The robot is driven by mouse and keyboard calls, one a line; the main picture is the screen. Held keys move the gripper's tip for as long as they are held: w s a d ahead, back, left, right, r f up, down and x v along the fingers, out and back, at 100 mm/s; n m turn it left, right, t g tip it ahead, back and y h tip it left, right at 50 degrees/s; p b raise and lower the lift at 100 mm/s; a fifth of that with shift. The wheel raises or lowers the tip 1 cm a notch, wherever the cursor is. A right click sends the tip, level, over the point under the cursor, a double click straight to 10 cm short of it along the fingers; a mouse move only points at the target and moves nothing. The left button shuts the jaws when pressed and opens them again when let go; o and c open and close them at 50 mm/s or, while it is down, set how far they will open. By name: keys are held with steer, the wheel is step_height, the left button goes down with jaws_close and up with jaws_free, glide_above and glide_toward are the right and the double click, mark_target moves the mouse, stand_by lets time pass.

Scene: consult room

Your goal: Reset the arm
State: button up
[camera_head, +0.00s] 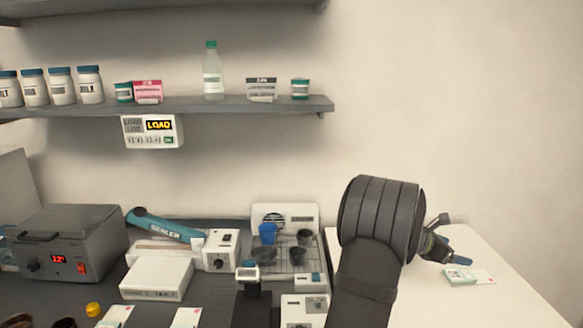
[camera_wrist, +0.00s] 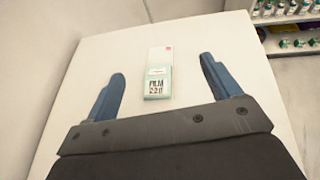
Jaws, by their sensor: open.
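My gripper (camera_wrist: 158,85) is open in the wrist view, its two blue fingers wide apart with nothing between them that it holds. In the head view my gripper (camera_head: 459,260) is at the right, low over the white table (camera_head: 500,300), and my dark arm rises in front of the bench. A small pale green and white packet (camera_wrist: 158,82) lies flat on the white table, between the fingertips in the wrist view. It also shows in the head view (camera_head: 460,276), just below the fingertips. I cannot tell how far above it the fingers are.
A dark bench at the left holds a grey box with a red display (camera_head: 70,250), a sealer (camera_head: 170,225) and a white rack with cups (camera_head: 285,220). A shelf (camera_head: 220,104) above bears jars and a bottle (camera_head: 213,75). The white table around the packet is clear.

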steer(key=w+a+r+n+t+y, duration=0.15)
steer(key=w+a, duration=0.25)
steer(key=a, duration=0.9)
steer(key=w+a+r+n+t+y, duration=0.1)
steer(key=w+a+r+n+t, duration=0.3)
steer(key=a, duration=0.9)
steer(key=w+a+n+t+y, duration=0.2)
steer(key=w+a, duration=0.3)
steer(key=a, duration=0.8)
steer(key=s+a+r+n+t+y, duration=0.1)
steer(key=a+n+y, duration=0.1)
steer(key=a, duration=1.3)
steer(key=shift+s+r+t, duration=0.15)
steer(key=shift+r+t, duration=0.1)
steer(key=shift+t, duration=0.1)
steer(key=shift+n, duration=0.25)
steer(key=d+f+m+g+h, duration=0.1)
steer(key=d+m, duration=0.1)
steer(key=d, duration=0.8)
steer(key=w+d+f+m+g+h, duration=0.1)
steer(key=d+h, duration=0.1)
steer(key=d, duration=0.9)
steer(key=shift+f+m+g, duration=0.3)
steer(key=shift+m+g, duration=0.1)
steer(key=shift+d, duration=0.1)
